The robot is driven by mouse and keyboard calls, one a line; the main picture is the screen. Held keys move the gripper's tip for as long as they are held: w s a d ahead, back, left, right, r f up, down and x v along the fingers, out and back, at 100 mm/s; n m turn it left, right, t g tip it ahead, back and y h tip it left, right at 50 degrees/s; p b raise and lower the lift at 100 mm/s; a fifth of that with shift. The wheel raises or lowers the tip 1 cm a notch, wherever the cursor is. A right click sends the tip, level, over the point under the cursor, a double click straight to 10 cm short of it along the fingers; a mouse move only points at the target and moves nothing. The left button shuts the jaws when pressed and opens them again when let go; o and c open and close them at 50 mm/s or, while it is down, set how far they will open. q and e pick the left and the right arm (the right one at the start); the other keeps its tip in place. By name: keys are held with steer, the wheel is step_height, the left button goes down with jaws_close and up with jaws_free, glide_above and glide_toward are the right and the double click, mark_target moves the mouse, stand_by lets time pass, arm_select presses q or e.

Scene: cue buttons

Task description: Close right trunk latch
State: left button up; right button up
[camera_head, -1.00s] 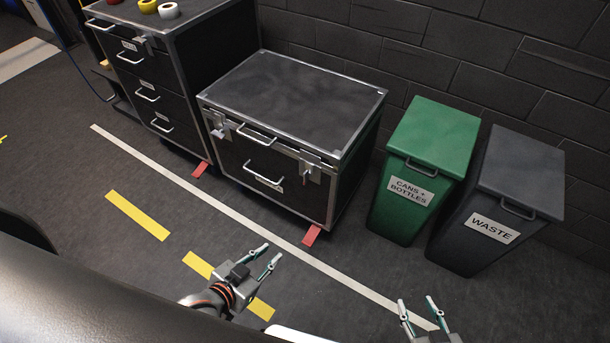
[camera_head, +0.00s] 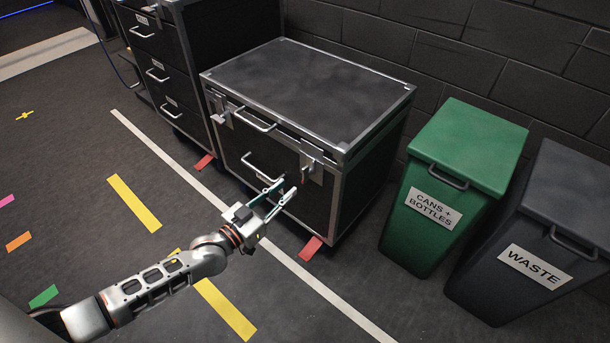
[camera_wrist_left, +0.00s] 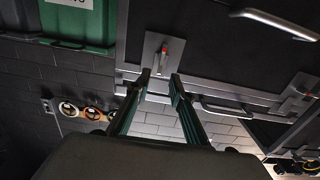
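The black trunk (camera_head: 310,88) has metal edges and stands on the floor with its lid down. Its right latch (camera_head: 311,160) is a silver plate with a small red part, at the right of the front. Whether the latch is fastened is too small to tell. The left latch (camera_head: 221,110) is at the front's left end. My left gripper (camera_head: 279,187) is open and empty, just in front of the trunk, below and left of the right latch in the head view. In the left wrist view, the right latch plate (camera_wrist_left: 153,52) lies just beyond the open fingertips (camera_wrist_left: 160,76). My right gripper is not in view.
A green bin (camera_head: 455,150) and a grey waste bin (camera_head: 570,190) stand right of the trunk. A drawer cabinet (camera_head: 160,60) stands left. A red floor mark (camera_head: 311,247) lies by the trunk's front corner.

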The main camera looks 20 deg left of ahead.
mark_target(307, 174)
arm_select(q)
steer(key=b+x, duration=0.1)
steer(key=x, duration=0.7)
steer(key=shift+b, duration=0.4)
steer(key=shift+a+r, duration=0.1)
jaws_close()
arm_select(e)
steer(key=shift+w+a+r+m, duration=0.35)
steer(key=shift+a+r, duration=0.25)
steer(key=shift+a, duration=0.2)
